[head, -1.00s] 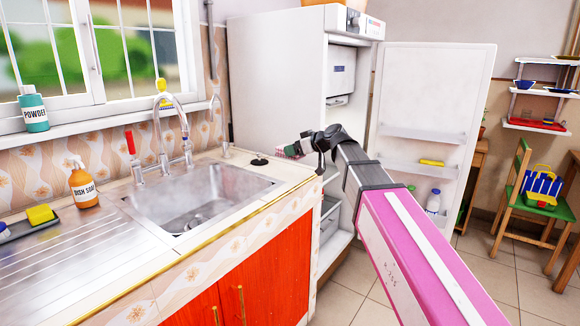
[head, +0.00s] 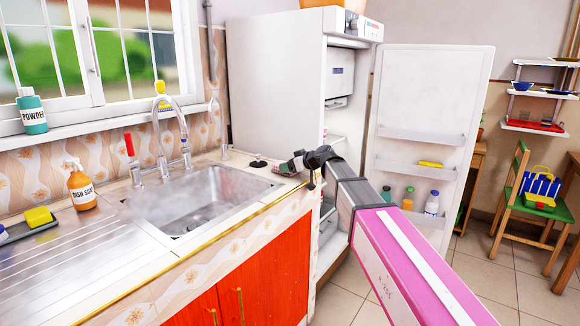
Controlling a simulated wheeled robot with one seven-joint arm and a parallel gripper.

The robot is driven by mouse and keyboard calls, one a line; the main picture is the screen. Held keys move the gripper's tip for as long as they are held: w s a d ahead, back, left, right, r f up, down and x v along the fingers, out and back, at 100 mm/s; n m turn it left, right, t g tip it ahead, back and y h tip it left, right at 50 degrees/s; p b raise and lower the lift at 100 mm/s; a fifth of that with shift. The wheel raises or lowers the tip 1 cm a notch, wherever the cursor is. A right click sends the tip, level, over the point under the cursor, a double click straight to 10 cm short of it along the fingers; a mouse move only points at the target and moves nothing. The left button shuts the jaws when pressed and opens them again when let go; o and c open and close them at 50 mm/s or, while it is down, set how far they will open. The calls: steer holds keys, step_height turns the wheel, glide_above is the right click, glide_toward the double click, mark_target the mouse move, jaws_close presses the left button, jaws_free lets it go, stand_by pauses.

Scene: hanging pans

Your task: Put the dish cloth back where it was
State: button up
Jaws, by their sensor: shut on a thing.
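My gripper (head: 298,159) is at the right end of the counter (head: 262,208), just in front of the open fridge. It is shut on a small pink-and-green piece of cloth, the dish cloth (head: 286,168), at the counter's back right corner. Most of the cloth is hidden by the gripper or too small to make out. I cannot tell whether it touches the counter.
The sink (head: 200,195) with its tap (head: 178,120) is to the left of my gripper. A black sink plug (head: 258,163) lies close by. The open fridge door (head: 432,120) stands to the right. Dish soap (head: 81,188) and a yellow sponge (head: 38,217) are at far left.

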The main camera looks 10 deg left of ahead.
steer(key=o, duration=1)
steer(key=shift+f, duration=0.1)
steer(key=v, duration=1.2)
steer(key=s+d+f+m+h, duration=0.35)
steer(key=d+f, duration=0.65)
steer(key=f, duration=0.5)
steer(key=s+d+f+m+g+h, duration=0.1)
steer(key=s+d+f+m+h, duration=0.2)
steer(key=s+d+f, duration=0.2)
steer(key=s+d+f+m+g+h, duration=0.2)
steer(key=s+d+f, duration=0.4)
steer(key=d+f, duration=0.4)
steer(key=s+d+f+m+g+h, duration=0.2)
steer(key=s+d+f+m+h, duration=0.2)
steer(key=d+f, duration=0.4)
steer(key=shift+s+d+m, duration=0.3)
steer(key=shift+s, duration=0.25)
steer(key=shift+s+d+m, duration=0.25)
steer(key=shift+s+d, duration=0.05)
steer(key=shift+s, duration=0.25)
